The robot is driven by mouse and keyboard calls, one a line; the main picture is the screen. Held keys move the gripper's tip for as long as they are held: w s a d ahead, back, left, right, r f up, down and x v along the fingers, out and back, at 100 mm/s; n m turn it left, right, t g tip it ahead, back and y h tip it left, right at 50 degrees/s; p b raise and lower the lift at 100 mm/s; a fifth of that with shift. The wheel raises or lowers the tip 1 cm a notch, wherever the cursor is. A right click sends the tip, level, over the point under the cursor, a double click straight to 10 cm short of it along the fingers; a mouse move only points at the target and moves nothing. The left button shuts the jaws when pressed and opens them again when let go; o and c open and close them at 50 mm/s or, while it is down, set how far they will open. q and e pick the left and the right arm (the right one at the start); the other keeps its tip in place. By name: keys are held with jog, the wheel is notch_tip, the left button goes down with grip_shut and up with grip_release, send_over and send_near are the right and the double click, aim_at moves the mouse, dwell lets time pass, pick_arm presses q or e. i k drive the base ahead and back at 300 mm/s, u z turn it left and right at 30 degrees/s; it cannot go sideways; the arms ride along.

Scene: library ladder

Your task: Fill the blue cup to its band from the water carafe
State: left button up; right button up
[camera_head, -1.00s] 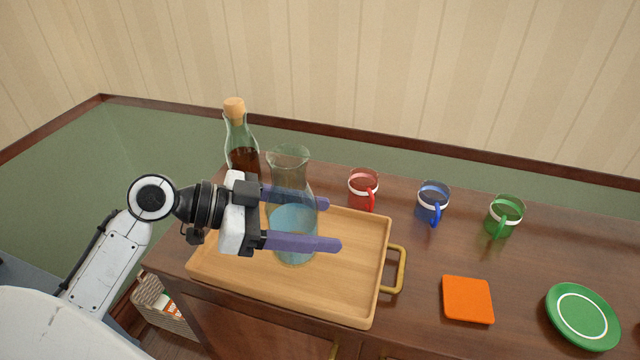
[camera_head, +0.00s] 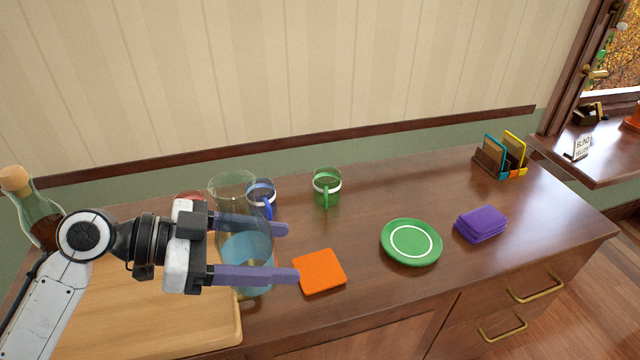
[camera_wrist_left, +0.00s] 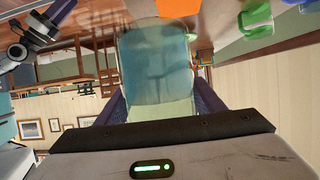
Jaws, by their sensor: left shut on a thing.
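My left gripper (camera_head: 290,252) is shut on the glass carafe (camera_head: 247,250), its purple fingers on either side of it. The carafe is upright with bluish water in its lower part; it also fills the middle of the left wrist view (camera_wrist_left: 158,70). It is over the tray's right edge; its height above it is hard to tell. The blue cup (camera_head: 264,190), with a white band and a handle towards me, stands behind the carafe, partly hidden by it. Its inside is not clear. My right gripper (camera_wrist_left: 40,28) shows at the upper left of the wrist view, its opening unclear.
The wooden tray (camera_head: 150,320) is at the left, with a corked bottle (camera_head: 38,215) behind. A red cup (camera_head: 188,197) is mostly hidden. A green cup (camera_head: 327,188), orange square (camera_head: 320,271), green plate (camera_head: 411,242), purple stack (camera_head: 481,224) and card holder (camera_head: 500,158) stand to the right.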

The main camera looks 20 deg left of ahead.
aim_at(265, 191)
jog(key=z, duration=1.3)
jog(key=k, duration=0.65)
jog(key=u, duration=1.35)
jog(key=i, duration=0.5)
jog(key=u, duration=0.05)
